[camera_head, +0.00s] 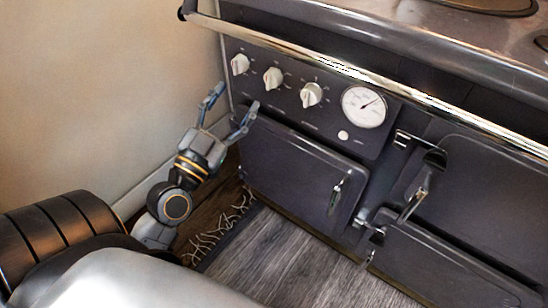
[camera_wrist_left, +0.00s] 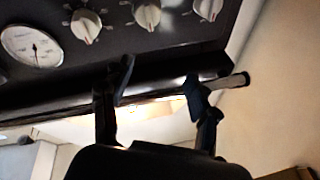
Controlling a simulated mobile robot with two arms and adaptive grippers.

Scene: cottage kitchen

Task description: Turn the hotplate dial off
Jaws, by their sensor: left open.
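Three pale dials sit in a row on the dark stove's control panel: a left dial (camera_head: 239,64), a middle dial (camera_head: 272,77) and a right dial (camera_head: 311,95). I cannot read which one is the hotplate dial. My left gripper (camera_head: 231,103) is open and empty, just below and in front of the left and middle dials, apart from them. In the left wrist view, the panel appears turned over, with dials (camera_wrist_left: 86,25), (camera_wrist_left: 147,14) along the top edge beyond the open fingers (camera_wrist_left: 160,80). My right gripper is not in view.
A round white gauge (camera_head: 364,107) is right of the dials. A shiny rail (camera_head: 300,48) runs along the stove front above them. Oven doors (camera_head: 300,170) with handles are below. A plain wall (camera_head: 100,90) stands close on the left.

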